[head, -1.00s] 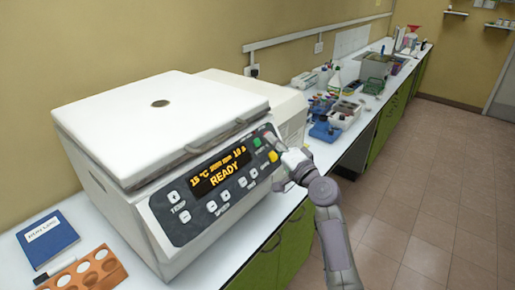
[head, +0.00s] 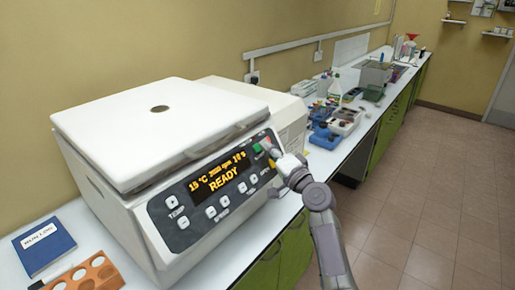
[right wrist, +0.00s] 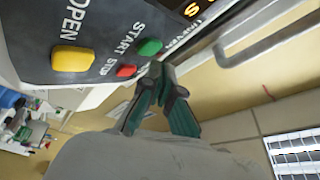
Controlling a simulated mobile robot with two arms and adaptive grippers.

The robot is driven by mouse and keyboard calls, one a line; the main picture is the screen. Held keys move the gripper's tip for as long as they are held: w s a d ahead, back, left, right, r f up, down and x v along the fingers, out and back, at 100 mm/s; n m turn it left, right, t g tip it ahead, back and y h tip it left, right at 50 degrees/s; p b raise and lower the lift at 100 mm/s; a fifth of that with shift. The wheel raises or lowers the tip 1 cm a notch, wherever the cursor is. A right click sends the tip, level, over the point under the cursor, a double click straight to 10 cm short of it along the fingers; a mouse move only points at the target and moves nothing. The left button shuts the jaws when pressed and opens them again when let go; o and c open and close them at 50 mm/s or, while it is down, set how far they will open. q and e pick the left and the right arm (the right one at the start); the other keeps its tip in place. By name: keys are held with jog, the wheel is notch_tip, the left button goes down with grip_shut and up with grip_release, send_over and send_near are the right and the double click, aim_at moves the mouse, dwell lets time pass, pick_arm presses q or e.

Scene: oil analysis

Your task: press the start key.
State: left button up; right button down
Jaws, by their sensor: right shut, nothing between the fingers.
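The centrifuge (head: 160,130) has a closed white lid and a dark slanted control panel with a lit display (head: 222,178) reading READY. The green start key (head: 257,148) is near the panel's right end; it also shows in the right wrist view (right wrist: 150,47), beside the small red stop key (right wrist: 126,71) and the yellow open key (right wrist: 72,58). My right gripper (head: 271,152) is shut and empty, its tips just right of the green key. In the right wrist view, its fingertips (right wrist: 157,69) are close to the green and red keys; contact cannot be told. My left gripper is out of view.
A blue booklet (head: 45,246) and an orange rack with round holes (head: 92,275) lie at the left front. Blue and grey lab items (head: 335,128) stand along the white bench behind the centrifuge. The tiled floor (head: 425,200) at the right is clear.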

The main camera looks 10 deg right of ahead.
jog(key=shift+w+f, duration=0.1)
dwell(0.7)
jog(key=shift+w+a+f+b, duration=0.15)
jog(key=shift+w+a+b, duration=0.05)
jog(key=shift+b, duration=0.15)
jog(key=shift+w+a+f+b, duration=0.2)
jog(key=shift+w+b, duration=0.05)
jog(key=shift+b, duration=0.15)
dwell(0.6)
dwell(0.4)
jog(key=shift+s+d+r+p, duration=0.25)
jog(key=shift+s+r+p, duration=0.15)
jog(key=shift+p, duration=0.1)
jog(key=shift+s+d, duration=0.15)
